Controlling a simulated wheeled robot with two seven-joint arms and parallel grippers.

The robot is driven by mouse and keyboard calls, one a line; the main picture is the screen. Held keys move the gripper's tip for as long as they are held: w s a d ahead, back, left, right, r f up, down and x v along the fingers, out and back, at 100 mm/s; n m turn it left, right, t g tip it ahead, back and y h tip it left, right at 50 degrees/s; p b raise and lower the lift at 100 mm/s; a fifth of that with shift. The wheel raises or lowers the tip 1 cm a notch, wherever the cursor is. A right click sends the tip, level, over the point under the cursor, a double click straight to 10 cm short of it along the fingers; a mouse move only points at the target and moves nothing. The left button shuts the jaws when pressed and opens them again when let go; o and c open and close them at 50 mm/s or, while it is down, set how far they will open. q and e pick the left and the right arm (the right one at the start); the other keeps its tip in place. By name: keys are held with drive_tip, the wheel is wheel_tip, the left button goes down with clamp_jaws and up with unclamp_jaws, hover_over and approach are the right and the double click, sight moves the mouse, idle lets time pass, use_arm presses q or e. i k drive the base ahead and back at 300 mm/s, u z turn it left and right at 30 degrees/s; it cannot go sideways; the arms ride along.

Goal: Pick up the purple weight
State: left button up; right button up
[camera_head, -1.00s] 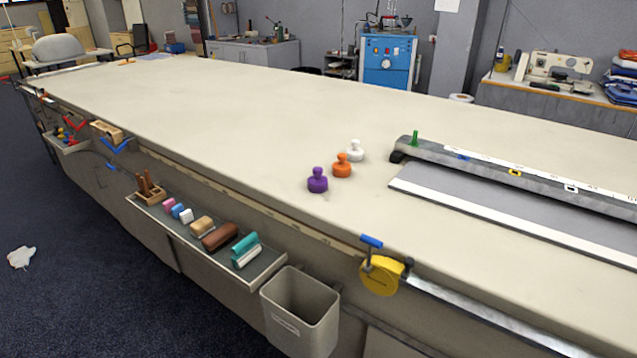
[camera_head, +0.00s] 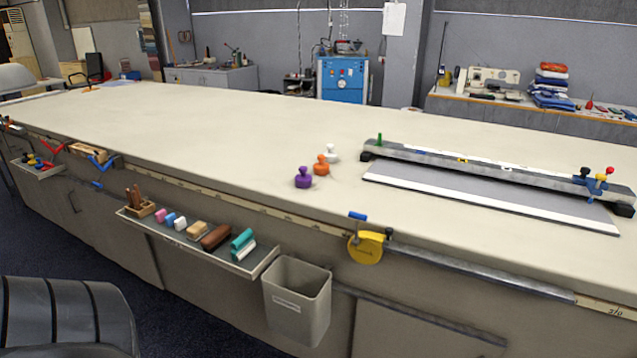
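The purple weight (camera_head: 303,177) stands upright on the cloth table (camera_head: 220,130), near its front edge and right of the picture's middle left half. It has a round base and a knob on top. An orange weight (camera_head: 321,165) stands just behind it to the right, and a white weight (camera_head: 331,153) stands behind that one, in a slanting row. Neither of my grippers shows in the head view, and nothing touches the purple weight.
A long cutting rail (camera_head: 480,168) lies on the table to the right. A tool shelf (camera_head: 246,267), a grey bin (camera_head: 297,302) and a yellow round tape holder (camera_head: 366,248) hang along the front edge. A dark striped chair-like shape (camera_head: 65,318) fills the lower left.

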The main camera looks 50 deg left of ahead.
sight(301, 180)
drive_tip(key=u, duration=1.1)
drive_tip(key=i, duration=0.9)
drive_tip(key=u, duration=1.1)
